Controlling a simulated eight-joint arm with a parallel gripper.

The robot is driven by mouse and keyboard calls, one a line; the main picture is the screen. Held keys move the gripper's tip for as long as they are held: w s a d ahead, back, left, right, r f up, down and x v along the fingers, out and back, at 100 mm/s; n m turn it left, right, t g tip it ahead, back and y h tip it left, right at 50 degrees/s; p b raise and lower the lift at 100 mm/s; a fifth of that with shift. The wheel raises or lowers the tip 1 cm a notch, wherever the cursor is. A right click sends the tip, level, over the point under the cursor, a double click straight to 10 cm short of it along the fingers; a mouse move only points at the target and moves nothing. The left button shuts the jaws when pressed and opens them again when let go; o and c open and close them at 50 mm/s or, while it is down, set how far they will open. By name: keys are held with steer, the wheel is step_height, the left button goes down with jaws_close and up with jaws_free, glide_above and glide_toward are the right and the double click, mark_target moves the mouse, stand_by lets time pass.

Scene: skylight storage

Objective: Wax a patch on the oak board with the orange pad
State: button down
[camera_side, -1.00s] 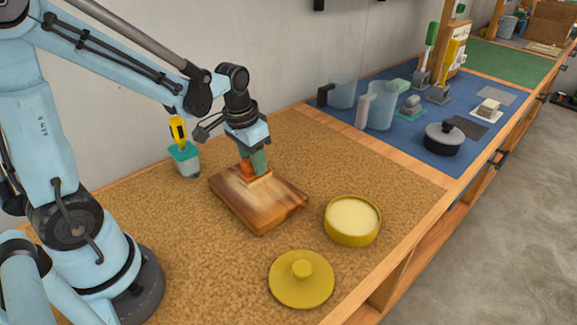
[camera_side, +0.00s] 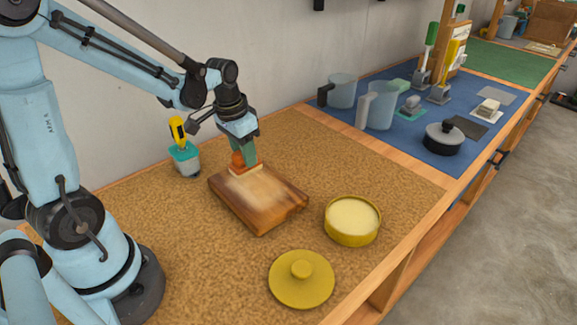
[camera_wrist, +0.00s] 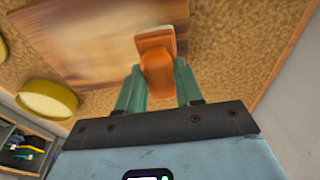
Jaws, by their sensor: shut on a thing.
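The oak board (camera_side: 258,202) lies on the cork-coloured bench top, with a paler patch across its middle. It also fills the upper left of the wrist view (camera_wrist: 95,40). My gripper (camera_side: 240,153) points down over the board's far edge. It is shut on the orange pad (camera_side: 238,160), which shows between the green fingers in the wrist view (camera_wrist: 156,58). The pad's pale underside is at the board's far edge; I cannot tell whether it touches the wood. An open yellow tin of pale wax (camera_side: 352,220) stands right of the board.
The yellow lid (camera_side: 301,279) lies in front of the board. A small teal-topped cup (camera_side: 185,159) with a yellow-handled tool stands behind left. Clear jugs (camera_side: 377,106) and a dark lidded pot (camera_side: 444,138) stand on the blue mat.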

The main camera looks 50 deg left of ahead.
steer(key=shift+a, duration=0.55)
steer(key=shift+d, duration=2.35)
steer(key=shift+d, duration=0.1)
steer(key=shift+d, duration=2.15)
steer(key=shift+d, duration=0.1)
steer(key=shift+s+d, duration=0.1)
steer(key=shift+d, duration=2.1)
